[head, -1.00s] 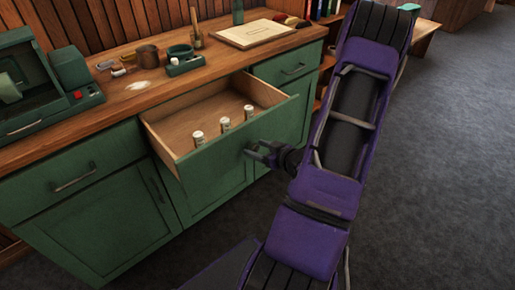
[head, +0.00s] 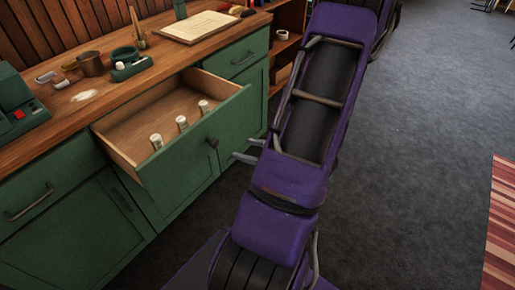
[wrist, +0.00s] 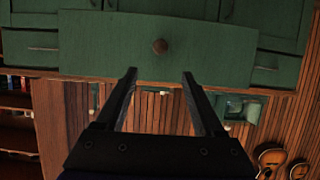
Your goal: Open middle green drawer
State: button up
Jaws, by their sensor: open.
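The middle green drawer (head: 180,158) stands pulled out of the wooden-topped counter, with its wooden inside showing. Three small white-capped bottles (head: 182,123) stand in it. Its round dark knob (head: 212,142) is bare on the drawer front. My gripper (head: 243,150) is open and empty, to the right of the knob and apart from it. In the wrist view, the drawer front (wrist: 100,45) and the knob (wrist: 160,46) lie beyond the fingertips of my open gripper (wrist: 159,73), with nothing between the fingers.
Closed green drawers flank it on the left (head: 45,200) and right (head: 243,57). The countertop (head: 100,85) holds a mug (head: 90,64), small tools and a board with paper (head: 202,27). The grey floor to the right is clear up to a striped rug (head: 500,230).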

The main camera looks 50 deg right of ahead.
jog(key=v, duration=0.4)
jog(key=shift+d, duration=0.1)
dwell(0.5)
